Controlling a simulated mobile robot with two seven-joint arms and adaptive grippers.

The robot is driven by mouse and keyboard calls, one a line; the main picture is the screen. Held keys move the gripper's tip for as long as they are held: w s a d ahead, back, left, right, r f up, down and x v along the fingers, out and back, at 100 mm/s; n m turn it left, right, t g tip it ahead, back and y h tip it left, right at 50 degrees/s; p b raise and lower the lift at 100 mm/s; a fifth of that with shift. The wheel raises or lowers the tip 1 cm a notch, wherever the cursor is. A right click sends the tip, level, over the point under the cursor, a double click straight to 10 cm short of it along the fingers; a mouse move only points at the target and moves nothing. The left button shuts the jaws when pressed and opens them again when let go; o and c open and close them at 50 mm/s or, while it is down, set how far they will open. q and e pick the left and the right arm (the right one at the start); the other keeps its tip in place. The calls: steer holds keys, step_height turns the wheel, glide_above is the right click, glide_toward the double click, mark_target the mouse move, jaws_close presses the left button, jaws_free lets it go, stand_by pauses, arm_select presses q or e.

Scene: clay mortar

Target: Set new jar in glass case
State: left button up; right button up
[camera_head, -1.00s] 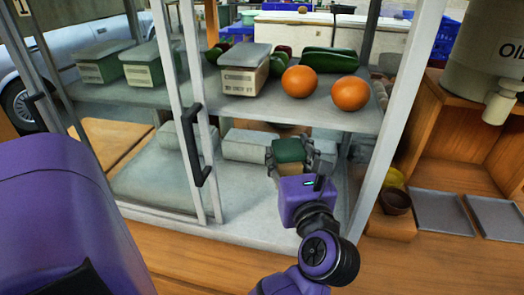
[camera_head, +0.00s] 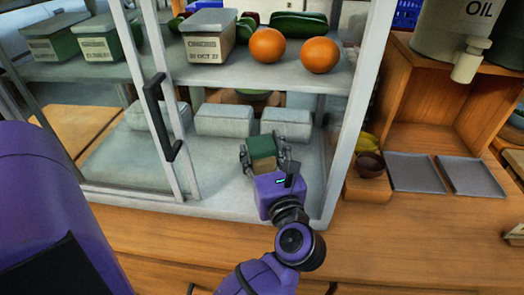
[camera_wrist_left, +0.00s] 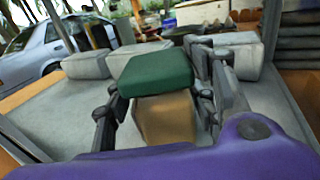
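The new jar (camera_head: 263,145) has a green lid and a tan body. It is inside the glass case (camera_head: 216,193), near the front right of the lower shelf. My left gripper (camera_head: 265,158) is around the jar, one finger on each side, and appears shut on it. In the left wrist view the jar (camera_wrist_left: 163,118) is upright between the fingers. Whether its base touches the shelf is hidden. My right gripper is not in view.
Pale boxes (camera_head: 225,120) stand behind the jar. The upper shelf holds lidded jars (camera_head: 207,45), oranges (camera_head: 267,46) and green vegetables. A door with a black handle (camera_head: 160,115) is left of my gripper.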

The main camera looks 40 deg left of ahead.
arm_select(q)
steer(key=o, duration=0.3)
steer(key=shift+r, duration=0.1)
steer(key=shift+r+p, duration=0.3)
steer(key=b+v, duration=0.1)
steer(key=v, duration=0.6)
steer(key=b+v, duration=0.1)
steer(key=v, duration=0.2)
steer(key=shift+s+d+f+b, duration=0.25)
steer(key=shift+d+f+b, duration=0.05)
steer(key=shift+s+d+r, duration=0.1)
steer(key=shift+s+d, duration=0.3)
steer(key=shift+d, duration=0.1)
